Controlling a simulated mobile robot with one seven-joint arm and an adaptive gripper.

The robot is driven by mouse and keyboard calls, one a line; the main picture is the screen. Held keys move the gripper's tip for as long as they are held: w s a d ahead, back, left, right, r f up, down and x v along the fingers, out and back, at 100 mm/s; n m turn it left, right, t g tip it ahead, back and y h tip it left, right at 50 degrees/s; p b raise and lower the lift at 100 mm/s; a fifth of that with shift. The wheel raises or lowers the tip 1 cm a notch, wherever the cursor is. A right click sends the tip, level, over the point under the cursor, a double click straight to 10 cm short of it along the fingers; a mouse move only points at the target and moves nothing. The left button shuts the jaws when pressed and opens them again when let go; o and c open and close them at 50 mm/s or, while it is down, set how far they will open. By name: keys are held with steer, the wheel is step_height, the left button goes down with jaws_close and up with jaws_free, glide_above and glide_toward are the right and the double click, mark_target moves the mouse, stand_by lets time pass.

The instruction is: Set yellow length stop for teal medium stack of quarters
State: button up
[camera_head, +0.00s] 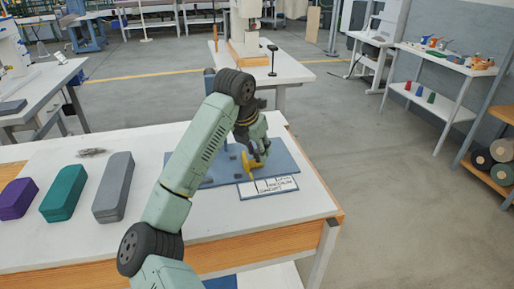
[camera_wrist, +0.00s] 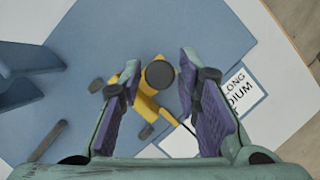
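The yellow length stop (camera_head: 248,164) sits on the blue base plate (camera_head: 222,174); the wrist view shows its yellow body (camera_wrist: 148,106) with a round dark knob (camera_wrist: 159,74) on top. My gripper (camera_head: 259,157) is over the stop. In the wrist view its purple-padded fingers (camera_wrist: 158,78) are apart, one on each side of the knob, with gaps visible. The size label (camera_head: 268,187) is beside the stop; "LONG" and part of "MEDIUM" read in the wrist view (camera_wrist: 240,93). The teal stack (camera_head: 63,193) lies on the table at left, between the other two stacks.
A purple stack (camera_head: 18,198) and a grey stack (camera_head: 113,188) flank the teal one. A small grey pile (camera_head: 92,152) lies behind them. A blue upright part (camera_wrist: 30,60) stands on the plate left of my gripper. The white table (camera_head: 250,222) is clear in front of the label.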

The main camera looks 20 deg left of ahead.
steer(key=shift+c, duration=0.3)
jaws_close()
stand_by(0.5)
